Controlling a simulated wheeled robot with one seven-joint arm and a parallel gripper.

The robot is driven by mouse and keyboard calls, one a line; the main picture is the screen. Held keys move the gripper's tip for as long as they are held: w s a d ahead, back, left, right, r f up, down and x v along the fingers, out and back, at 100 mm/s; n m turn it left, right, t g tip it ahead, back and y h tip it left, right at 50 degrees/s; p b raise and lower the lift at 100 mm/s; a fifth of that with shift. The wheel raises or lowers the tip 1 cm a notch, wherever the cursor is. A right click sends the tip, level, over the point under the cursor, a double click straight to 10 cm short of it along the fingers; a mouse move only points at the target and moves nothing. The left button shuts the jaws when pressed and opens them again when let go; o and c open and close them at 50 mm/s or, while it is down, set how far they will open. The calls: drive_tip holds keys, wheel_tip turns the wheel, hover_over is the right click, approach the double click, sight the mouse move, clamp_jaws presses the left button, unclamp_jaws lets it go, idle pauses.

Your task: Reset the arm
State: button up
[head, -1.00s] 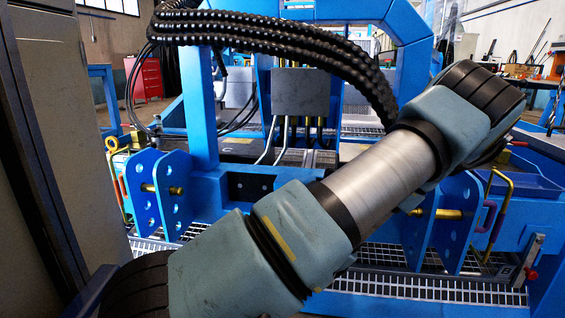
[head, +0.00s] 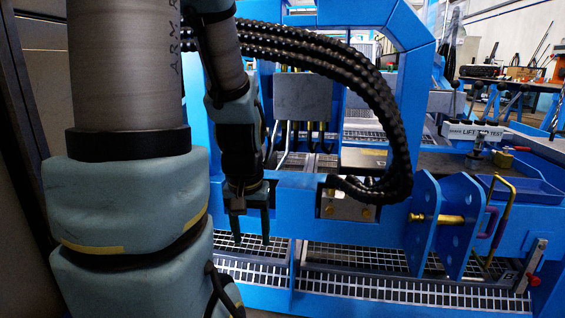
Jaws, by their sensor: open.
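My arm fills the left of the head view, with its thick grey and pale blue links standing close to the camera. The farther part of the arm hangs down behind them. My gripper (head: 251,241) points down at its end, with two dark fingers spread apart and nothing between them. It appears in front of the blue frame's crossbeam (head: 295,190), with the fingertips showing against the metal grating (head: 262,272).
A black cable chain (head: 374,85) arches down to a metal block (head: 345,206) on the crossbeam. Blue brackets with a brass pin (head: 430,218) stand to the right. A yellow handle (head: 508,215), levers and a sign (head: 474,132) lie farther right.

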wheel_tip(320, 180, up, 38)
drive_tip(key=p, duration=3.8)
